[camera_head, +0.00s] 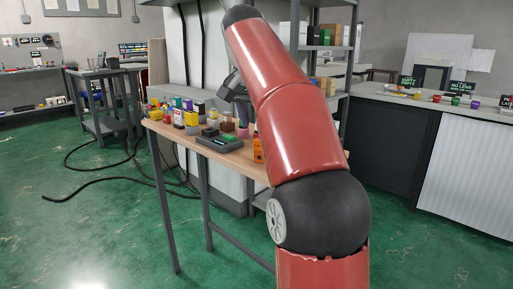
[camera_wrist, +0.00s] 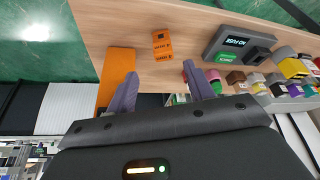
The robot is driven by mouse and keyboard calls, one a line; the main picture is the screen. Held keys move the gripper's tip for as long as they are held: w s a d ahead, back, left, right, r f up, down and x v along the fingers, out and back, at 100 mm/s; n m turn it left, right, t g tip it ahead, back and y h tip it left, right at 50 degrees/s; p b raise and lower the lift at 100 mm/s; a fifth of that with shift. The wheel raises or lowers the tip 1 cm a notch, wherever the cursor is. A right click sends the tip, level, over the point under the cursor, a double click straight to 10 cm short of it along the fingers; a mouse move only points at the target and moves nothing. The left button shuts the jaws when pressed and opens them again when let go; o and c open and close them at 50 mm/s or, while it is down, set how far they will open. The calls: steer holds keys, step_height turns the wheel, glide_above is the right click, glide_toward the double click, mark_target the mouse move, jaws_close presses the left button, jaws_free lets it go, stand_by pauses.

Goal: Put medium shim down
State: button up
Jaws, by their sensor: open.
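My gripper (camera_wrist: 159,70) is open in the wrist view, with its two purple-grey fingers apart and nothing seen between them. The tabletop (camera_wrist: 120,30) lies beyond the fingertips. A small orange piece with dark print (camera_wrist: 162,45) is on the wood just past the gap between the fingers. I cannot read its label, so I cannot tell whether it is the medium shim. A larger orange item (camera_wrist: 117,68) is partly behind the left finger. In the head view my arm hides much of the table's right side, and the fingers are not clear there.
A dark grey device with a lit display and green label (camera_wrist: 238,46) is on the table to the right. Several small coloured boxes and blocks (camera_wrist: 290,70) crowd beyond it. The wooden table (camera_head: 180,134) also shows in the head view. Wood left of the small orange piece is bare.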

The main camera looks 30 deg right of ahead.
mark_target(259, 151)
steer(key=x, duration=0.7)
steer(key=shift+w+a+f, duration=0.2)
steer(key=shift+w+f, duration=0.05)
steer(key=shift+c, duration=0.2)
steer(key=c, duration=1.1)
steer(key=shift+r, duration=0.1)
